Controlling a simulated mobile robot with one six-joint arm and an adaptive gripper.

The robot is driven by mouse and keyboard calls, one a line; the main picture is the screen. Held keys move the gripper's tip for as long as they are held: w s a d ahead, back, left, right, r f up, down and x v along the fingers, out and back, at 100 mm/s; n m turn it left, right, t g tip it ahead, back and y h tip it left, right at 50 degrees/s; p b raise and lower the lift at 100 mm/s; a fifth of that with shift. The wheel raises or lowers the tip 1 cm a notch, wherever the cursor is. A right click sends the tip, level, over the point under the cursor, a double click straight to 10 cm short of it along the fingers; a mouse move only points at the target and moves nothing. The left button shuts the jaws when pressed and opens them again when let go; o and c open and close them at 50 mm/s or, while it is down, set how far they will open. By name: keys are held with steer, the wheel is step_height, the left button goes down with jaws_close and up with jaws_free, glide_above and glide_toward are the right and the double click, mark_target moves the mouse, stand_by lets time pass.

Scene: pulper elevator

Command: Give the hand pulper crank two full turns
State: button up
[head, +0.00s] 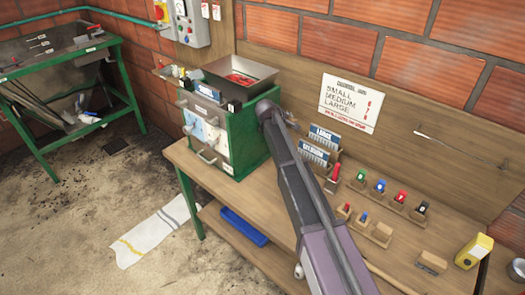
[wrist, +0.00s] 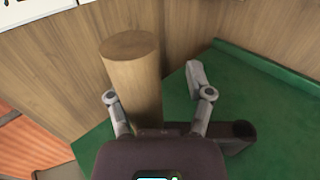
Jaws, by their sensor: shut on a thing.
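The hand pulper is a green box (head: 245,135) with a grey hopper (head: 246,72) on top, standing at the bench's left end. My arm covers its right side, so the crank and my gripper are hidden in the head view. In the wrist view, the crank's round wooden handle (wrist: 132,85) stands between the fingers of my gripper (wrist: 152,84), which is shut on it. The left finger lies at the handle's left edge; a gap seems to show beside the right finger. A dark bar, apparently the crank arm (wrist: 238,140), shows at lower right against the pulper's green side.
The wooden bench (head: 265,190) holds label racks (head: 318,147), several small coloured blocks and a yellow box (head: 473,251) to the right. A wooden backboard (head: 440,120) rises close behind. A green-framed table (head: 65,85) stands at left; a cloth (head: 152,232) lies on the floor.

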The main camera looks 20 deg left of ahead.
steer(key=s+r+p, duration=0.2)
steer(key=s+r, duration=0.1)
steer(key=shift+p, duration=0.3)
jaws_close()
steer(key=shift+w+a+r, duration=0.1)
steer(key=shift+a+r, duration=0.05)
steer(key=shift+a+r+p, duration=0.1)
steer(key=shift+r+p, duration=0.05)
steer(key=shift+p, duration=0.2)
steer(key=s, duration=0.1)
steer(key=s+a+r+p, duration=0.1)
steer(key=s, duration=0.1)
steer(key=s+a+r, duration=0.1)
steer(key=s, duration=0.1)
steer(key=shift+s+p, duration=0.1)
steer(key=shift+p, duration=0.3)
steer(key=shift+c, duration=1.9)
jaws_free()
steer(key=shift+s+a+f+b, duration=0.15)
steer(key=shift+s+f+b, duration=0.1)
steer(key=shift+s, duration=0.35)
steer(key=shift+s+a+f+b, duration=0.15)
steer(key=shift+s+f+b, duration=0.15)
steer(key=shift+s, duration=0.25)
steer(key=shift+s+a+f+b, duration=0.15)
steer(key=shift+s+f+b, duration=0.1)
steer(key=shift+s, duration=0.35)
jaws_close()
